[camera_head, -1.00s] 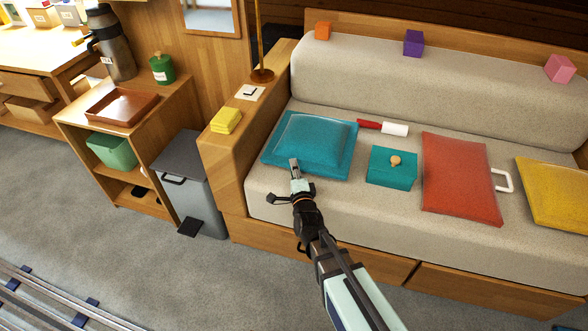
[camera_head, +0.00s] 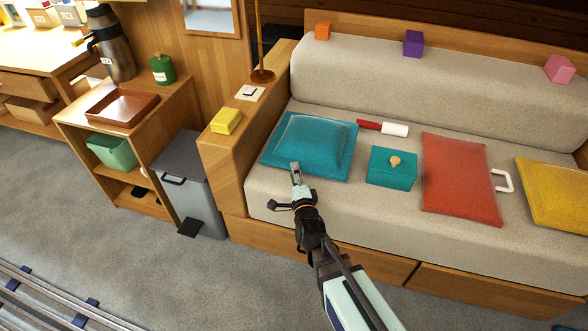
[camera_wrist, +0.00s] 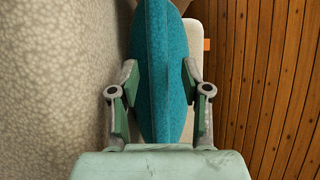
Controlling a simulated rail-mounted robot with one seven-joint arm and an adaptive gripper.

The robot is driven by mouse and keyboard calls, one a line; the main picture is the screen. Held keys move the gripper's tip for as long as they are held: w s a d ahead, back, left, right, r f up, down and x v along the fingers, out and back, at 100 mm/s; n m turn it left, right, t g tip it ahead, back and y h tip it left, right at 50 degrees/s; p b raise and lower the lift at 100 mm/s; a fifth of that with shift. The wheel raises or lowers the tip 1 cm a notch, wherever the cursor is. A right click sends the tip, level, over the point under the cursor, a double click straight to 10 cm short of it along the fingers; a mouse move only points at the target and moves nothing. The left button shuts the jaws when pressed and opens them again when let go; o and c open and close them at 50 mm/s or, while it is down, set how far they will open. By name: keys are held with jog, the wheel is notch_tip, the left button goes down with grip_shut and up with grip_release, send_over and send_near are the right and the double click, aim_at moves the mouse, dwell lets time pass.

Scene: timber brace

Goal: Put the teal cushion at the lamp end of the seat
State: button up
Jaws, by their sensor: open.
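The teal cushion (camera_head: 312,138) lies flat on the beige seat (camera_head: 275,207), at its left end beside the wooden armrest that carries the lamp's base (camera_head: 262,76). My gripper (camera_head: 295,170) is at the cushion's front edge. In the wrist view the cushion (camera_wrist: 164,60) appears edge-on between the two open fingers of my gripper (camera_wrist: 163,95), with one finger on each side. Whether either finger touches it I cannot tell. The lamp's upper part is out of view.
A teal box with a knob (camera_head: 391,168), a white roller with a red handle (camera_head: 392,129), a red cushion (camera_head: 458,178) and a yellow cushion (camera_head: 556,192) lie to the right. A yellow cloth (camera_head: 226,121) sits on the armrest. A grey bin (camera_head: 190,185) stands left.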

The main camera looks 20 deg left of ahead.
jog(key=p+v, duration=0.6)
jog(key=v, duration=0.3)
jog(key=shift+s+d, duration=0.2)
jog(key=shift+s, duration=0.05)
